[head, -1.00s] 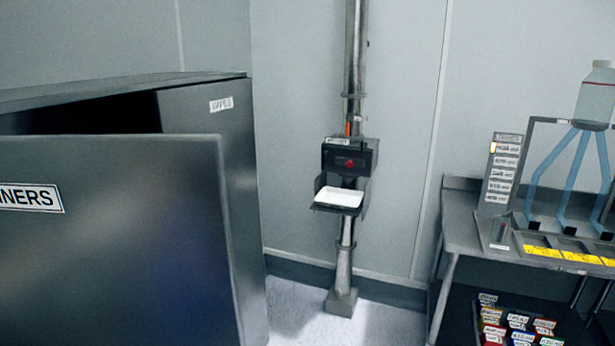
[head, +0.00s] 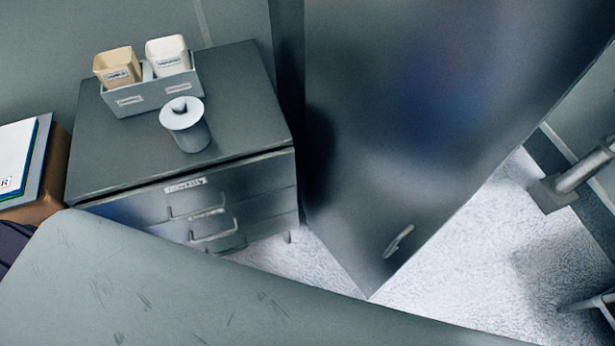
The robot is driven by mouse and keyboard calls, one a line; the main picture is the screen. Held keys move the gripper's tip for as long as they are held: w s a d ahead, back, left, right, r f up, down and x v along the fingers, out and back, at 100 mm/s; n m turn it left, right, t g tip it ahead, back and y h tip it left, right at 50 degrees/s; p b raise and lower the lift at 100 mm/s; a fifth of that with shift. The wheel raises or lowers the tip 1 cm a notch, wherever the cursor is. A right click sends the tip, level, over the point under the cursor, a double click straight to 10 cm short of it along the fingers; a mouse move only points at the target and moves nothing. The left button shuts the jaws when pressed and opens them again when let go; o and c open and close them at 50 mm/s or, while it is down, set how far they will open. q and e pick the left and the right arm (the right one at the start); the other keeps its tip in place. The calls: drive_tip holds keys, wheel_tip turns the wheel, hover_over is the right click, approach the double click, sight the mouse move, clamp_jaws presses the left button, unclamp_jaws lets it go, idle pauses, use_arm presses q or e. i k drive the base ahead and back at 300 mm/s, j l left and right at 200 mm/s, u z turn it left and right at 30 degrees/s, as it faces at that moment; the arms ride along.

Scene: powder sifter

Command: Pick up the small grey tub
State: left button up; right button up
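A small grey round container (head: 193,137), which looks like the grey tub, stands upright on top of a low dark drawer cabinet (head: 240,85) in the head view. A pale, wide disc-shaped top with a small raised piece in its middle covers it. It stands just in front of a grey two-part holder (head: 155,97); I cannot tell whether they touch. Neither of my grippers is in view.
The holder carries a tan tub (head: 117,64) and a white tub (head: 167,53). A tall dark cabinet door (head: 400,130) stands right of the drawer cabinet. A scratched grey surface (head: 200,290) fills the foreground. Speckled floor (head: 470,245) shows at right.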

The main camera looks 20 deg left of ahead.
sight(194, 140)
drive_tip(key=u, duration=1.4)
